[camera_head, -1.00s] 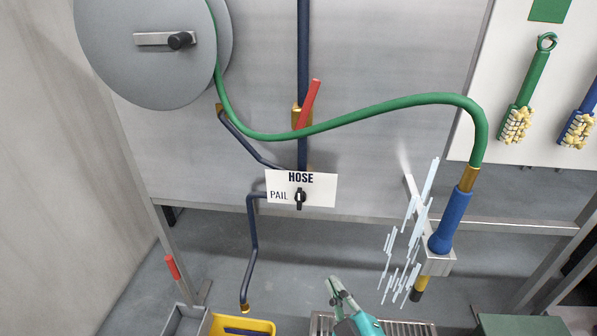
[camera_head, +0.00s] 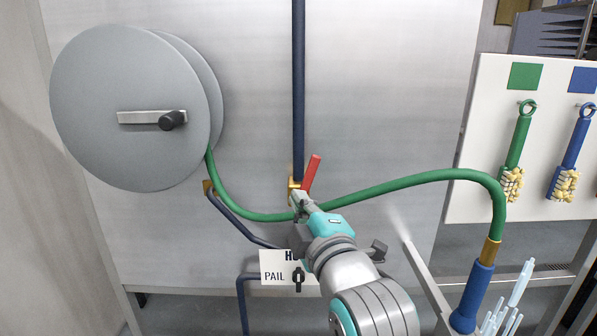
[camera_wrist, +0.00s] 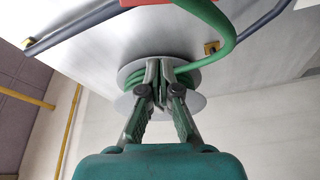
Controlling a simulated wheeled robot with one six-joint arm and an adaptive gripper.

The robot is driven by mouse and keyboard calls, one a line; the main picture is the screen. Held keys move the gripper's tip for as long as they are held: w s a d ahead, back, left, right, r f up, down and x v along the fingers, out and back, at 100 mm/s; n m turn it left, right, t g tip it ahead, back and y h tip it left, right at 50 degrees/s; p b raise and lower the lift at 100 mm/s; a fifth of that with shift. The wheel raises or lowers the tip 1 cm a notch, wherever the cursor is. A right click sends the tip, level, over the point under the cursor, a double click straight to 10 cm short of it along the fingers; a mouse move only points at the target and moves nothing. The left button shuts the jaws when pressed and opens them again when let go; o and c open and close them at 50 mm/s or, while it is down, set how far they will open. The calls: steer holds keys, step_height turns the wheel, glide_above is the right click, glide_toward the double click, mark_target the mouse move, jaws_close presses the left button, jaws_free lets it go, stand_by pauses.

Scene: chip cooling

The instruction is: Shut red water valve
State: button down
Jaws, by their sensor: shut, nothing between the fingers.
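The red valve handle (camera_head: 311,175) sits on a brass fitting (camera_head: 294,187) on the dark blue vertical pipe (camera_head: 299,90). The handle is tilted, its free end up and to the right. My gripper (camera_head: 298,199) is shut and empty. In the head view its tips overlap the area just below the brass fitting, beside the handle's lower end; I cannot tell whether they touch. In the wrist view the shut fingers (camera_wrist: 163,68) point toward the hose reel, and part of the red handle (camera_wrist: 185,12) shows at the top edge, apart from the fingertips.
The green hose (camera_head: 400,186) runs from the grey reel (camera_head: 130,108) past my gripper to a blue nozzle (camera_head: 473,298), with pale water streaks (camera_head: 515,295) beside it. A HOSE/PAIL sign (camera_head: 273,268) with a black knob is partly hidden by my arm. Brushes hang at right.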

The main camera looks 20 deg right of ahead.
mark_target(306, 180)
steer(key=w+d+r, duration=0.1)
steer(key=w+d, duration=0.2)
steer(key=w, duration=0.6)
steer(key=shift+d+r, duration=0.15)
steer(key=shift+d, duration=0.05)
stand_by(0.4)
steer(key=shift+d, duration=0.1)
